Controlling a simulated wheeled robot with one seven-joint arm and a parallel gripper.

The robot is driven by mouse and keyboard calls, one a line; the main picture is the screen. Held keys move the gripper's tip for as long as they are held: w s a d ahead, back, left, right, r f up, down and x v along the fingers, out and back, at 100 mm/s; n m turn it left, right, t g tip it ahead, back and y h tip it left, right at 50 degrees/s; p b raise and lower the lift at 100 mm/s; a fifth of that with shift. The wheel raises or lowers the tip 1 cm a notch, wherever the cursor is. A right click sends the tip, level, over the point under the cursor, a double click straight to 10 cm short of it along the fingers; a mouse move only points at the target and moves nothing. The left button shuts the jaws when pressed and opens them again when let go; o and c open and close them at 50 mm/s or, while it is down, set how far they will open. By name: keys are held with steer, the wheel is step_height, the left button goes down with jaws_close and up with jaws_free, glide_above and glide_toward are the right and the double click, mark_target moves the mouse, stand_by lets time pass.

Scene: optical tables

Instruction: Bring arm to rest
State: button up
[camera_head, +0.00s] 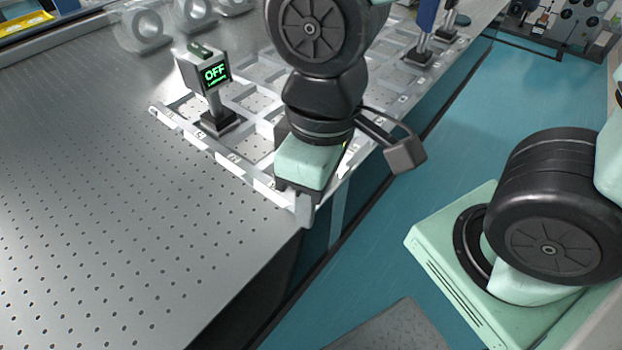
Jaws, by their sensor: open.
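My gripper (300,200) hangs over the near right edge of the optical table (110,220), at the front corner of a pale grid frame. It points downward, and its green body hides part of the frame's edge. One pale finger shows at its lower end; the other is hidden behind the body. I see nothing held in it. My arm's dark joints rise above it to the top of the picture.
A small device reading OFF (212,75) stands on a post in the grid frame (255,98), left of my arm. Posts with blue parts (425,35) stand farther back. The near perforated tabletop is bare. Blue floor (455,120) lies right of the table.

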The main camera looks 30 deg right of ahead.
step_height(320, 180, up, 13)
steer(key=p, duration=1.3)
steer(key=shift+d, duration=0.15)
